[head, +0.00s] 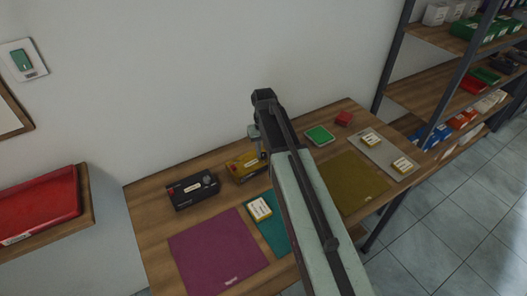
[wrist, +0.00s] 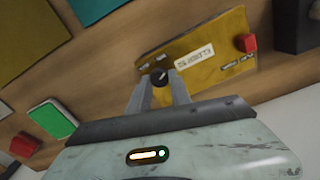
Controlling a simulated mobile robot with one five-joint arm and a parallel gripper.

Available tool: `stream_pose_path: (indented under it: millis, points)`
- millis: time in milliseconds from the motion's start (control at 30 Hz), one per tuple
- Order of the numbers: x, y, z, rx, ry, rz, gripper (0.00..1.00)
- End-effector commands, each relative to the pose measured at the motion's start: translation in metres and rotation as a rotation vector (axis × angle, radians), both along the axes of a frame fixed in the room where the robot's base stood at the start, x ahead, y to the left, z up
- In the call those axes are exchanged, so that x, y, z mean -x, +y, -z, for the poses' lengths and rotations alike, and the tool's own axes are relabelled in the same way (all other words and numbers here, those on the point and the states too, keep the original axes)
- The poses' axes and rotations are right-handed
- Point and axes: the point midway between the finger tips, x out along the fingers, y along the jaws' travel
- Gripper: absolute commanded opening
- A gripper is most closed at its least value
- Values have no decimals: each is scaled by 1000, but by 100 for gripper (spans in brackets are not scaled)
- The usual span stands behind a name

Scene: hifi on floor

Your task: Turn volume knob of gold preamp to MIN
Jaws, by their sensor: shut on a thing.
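The gold preamp (head: 244,166) sits on the wooden table near the wall, partly hidden by my arm in the head view. In the wrist view its gold front (wrist: 205,52) shows a label, small markings and a red block at its far end. The black volume knob (wrist: 159,77) is between my fingertips. My gripper (wrist: 160,84) is shut on the knob. The small print by the knob is too blurred to read, so I cannot tell its setting.
A black box with a knob (head: 194,191) stands left of the gold preamp. A green-topped block (head: 319,136) and a red block (head: 343,119) lie to the right. Purple (head: 217,250), teal and olive (head: 352,183) mats cover the table's front. A shelf rack stands at the right.

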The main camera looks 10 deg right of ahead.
Motion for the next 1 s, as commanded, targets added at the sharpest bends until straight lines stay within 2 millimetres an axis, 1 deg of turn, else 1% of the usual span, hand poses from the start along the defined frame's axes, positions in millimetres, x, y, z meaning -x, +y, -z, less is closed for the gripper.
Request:
stream_pose_path:
  millis: [100,300,333,400,667,767,867,1000]
  points:
    - [0,0,0,0,0,-54,0]
    - [0,0,0,0,0,-57,0]
    - [0,0,0,0,0,-57,30]
    - [0,0,0,0,0,-57,47]
    - [0,0,0,0,0,-56,47]
    - [0,0,-3,0,0,-56,47]
    - [0,0,-13,0,0,-56,47]
    - [0,0,-36,0,0,-56,47]
